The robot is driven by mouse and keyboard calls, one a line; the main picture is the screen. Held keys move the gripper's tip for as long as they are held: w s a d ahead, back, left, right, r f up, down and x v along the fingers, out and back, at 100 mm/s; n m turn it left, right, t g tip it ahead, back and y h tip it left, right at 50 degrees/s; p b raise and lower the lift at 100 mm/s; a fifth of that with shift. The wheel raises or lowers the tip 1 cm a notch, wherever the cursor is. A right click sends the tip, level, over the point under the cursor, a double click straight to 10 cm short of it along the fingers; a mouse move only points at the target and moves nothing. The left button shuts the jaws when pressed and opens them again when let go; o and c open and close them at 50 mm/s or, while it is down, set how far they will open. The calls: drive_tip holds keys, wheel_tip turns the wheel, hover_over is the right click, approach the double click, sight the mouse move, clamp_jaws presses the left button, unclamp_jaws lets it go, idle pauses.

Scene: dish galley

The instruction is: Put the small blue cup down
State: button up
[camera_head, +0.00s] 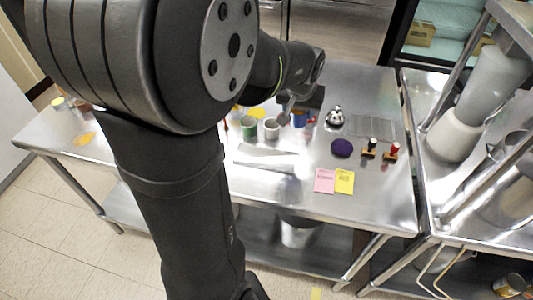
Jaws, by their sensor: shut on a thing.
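The small blue cup (299,119) shows at the middle of the steel table, just below the end of my arm. My gripper (292,106) is dark and small in this view, and it is shut on the blue cup. The fingertips are hard to make out, and part of the cup is hidden behind them. I cannot tell whether the cup's base touches the table.
A grey cup (271,129) and a green cup (249,127) stand left of the blue cup. A silver bell (335,116), a purple disc (342,148), two stamps and pink and yellow notes (344,181) lie right. My arm hides much of the table's left.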

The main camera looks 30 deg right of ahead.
drive_tip(key=s+a, duration=0.6)
drive_tip(key=s, duration=0.3)
drive_tip(key=w+a+f, duration=0.1)
drive_tip(key=w+f, duration=0.1)
drive_tip(key=w, duration=0.1)
drive_tip(key=w+a+f, duration=0.1)
drive_tip(key=w+f, duration=0.2)
drive_tip(key=w, duration=0.1)
drive_tip(key=w+a+f, duration=0.1)
drive_tip(key=w+f, duration=0.1)
drive_tip(key=w, duration=0.1)
drive_tip(key=shift+w+f, duration=0.3)
drive_tip(key=shift+w, duration=0.1)
drive_tip(key=shift+w+f, duration=0.1)
drive_tip(key=shift+f, duration=1.95)
drive_tip(key=shift+f, duration=0.15)
drive_tip(key=o, duration=1.1)
drive_tip(key=v, duration=1.2)
